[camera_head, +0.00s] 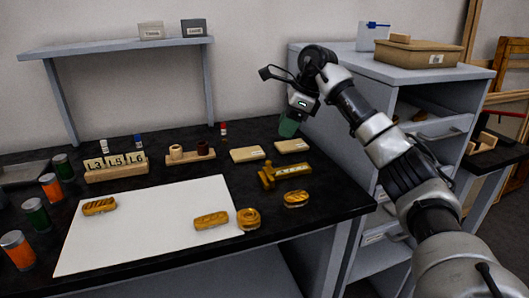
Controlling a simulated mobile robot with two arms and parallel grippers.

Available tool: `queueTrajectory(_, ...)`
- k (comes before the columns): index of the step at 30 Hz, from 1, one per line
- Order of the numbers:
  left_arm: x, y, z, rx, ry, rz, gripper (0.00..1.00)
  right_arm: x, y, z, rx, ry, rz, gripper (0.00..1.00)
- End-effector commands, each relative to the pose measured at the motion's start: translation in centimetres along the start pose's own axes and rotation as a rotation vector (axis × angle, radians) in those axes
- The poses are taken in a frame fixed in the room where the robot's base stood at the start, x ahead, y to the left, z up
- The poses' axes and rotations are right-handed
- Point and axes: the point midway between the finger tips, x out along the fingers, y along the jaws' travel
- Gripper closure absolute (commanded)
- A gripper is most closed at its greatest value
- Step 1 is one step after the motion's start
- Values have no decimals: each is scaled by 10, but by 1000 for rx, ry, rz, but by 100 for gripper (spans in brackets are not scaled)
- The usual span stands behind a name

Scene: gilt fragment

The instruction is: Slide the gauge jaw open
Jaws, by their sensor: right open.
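The brass-coloured gauge (284,174) lies on the right part of the black worktop. It has a long bar with a pale marked strip and a crosswise jaw at its left end. From here I cannot tell how wide the jaw gap is. My right gripper (296,115) is open, behind and above the gauge, apart from it, near the back of the worktop. Its fingertips are small and dark here. My left gripper is not in view.
Two pale blocks (248,154) lie behind the gauge. A green container (288,126) is near my right gripper. A grey cabinet (350,65) stands right.

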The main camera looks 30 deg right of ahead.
Motion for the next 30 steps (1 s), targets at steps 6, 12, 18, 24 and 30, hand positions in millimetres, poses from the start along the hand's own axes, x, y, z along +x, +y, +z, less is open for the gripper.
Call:
queueTrajectory(6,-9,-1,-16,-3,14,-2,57,43,1,0,-2,1,5,57)
queueTrajectory(12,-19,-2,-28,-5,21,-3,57,78,2,1,-2,-1,5,57)
queueTrajectory(18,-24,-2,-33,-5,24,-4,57,98,1,1,-2,-2,3,57)
queueTrajectory(24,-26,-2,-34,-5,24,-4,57,102,1,2,-2,-4,1,57)
queueTrajectory(30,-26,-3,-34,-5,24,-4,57,102,1,2,-2,-3,2,65)
